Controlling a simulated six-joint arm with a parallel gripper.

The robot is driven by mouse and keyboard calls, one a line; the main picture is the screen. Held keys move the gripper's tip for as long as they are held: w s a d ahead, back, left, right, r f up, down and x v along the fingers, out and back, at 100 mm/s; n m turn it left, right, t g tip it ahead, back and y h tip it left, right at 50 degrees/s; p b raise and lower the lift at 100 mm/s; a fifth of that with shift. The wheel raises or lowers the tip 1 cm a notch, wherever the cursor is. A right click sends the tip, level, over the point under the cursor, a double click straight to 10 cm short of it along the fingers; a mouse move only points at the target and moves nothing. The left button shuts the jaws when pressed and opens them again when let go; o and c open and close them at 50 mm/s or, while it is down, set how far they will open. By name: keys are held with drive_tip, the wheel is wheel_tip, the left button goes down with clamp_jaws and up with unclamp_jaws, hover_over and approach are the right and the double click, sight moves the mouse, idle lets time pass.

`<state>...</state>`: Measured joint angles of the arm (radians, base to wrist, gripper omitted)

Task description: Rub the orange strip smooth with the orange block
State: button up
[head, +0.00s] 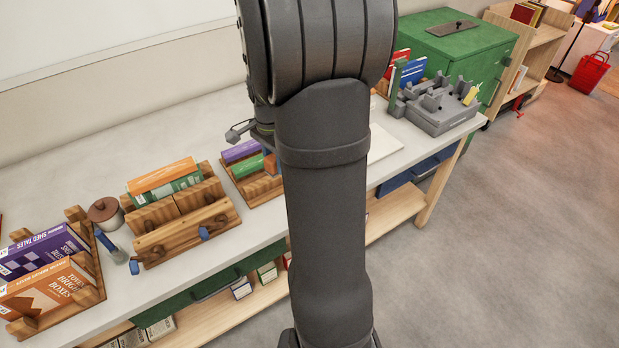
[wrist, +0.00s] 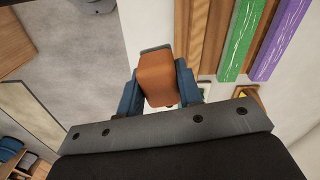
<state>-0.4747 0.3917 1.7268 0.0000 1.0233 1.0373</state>
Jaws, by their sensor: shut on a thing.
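My gripper (wrist: 157,72) is shut on the orange block (wrist: 155,88), held between its two blue fingers in the wrist view. A grey edge shows at the block's far end. Right of the block are wooden slats of a rack, then a green strip (wrist: 241,38) and a purple strip (wrist: 279,40), both with white streaks. I cannot make out an orange strip there for certain. In the head view my arm hides most of the gripper.
Right are a grey holder (head: 437,112) and a green cabinet (head: 455,52). Bare tabletop lies behind the racks.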

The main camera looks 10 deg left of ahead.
drive_tip(key=a+r+n, duration=0.2)
drive_tip(key=a, duration=0.6)
wheel_tip(320, 180, up, 6)
drive_tip(key=n, duration=0.4)
hover_over(130, 186)
drive_tip(key=shift+d+f, duration=0.15)
drive_tip(key=shift+f, duration=3.4)
drive_tip(key=shift+w+d+f, duration=0.3)
drive_tip(key=shift+w+d, duration=0.2)
drive_tip(key=shift+w, duration=0.1)
drive_tip(key=shift+c, duration=0.3)
drive_tip(key=shift+w+d, duration=5.05)
drive_tip(key=shift+s+a, duration=5.65)
wheel_tip(130, 186, up, 8)
drive_tip(key=shift+r, duration=0.2)
drive_tip(key=shift+w+d, duration=0.1)
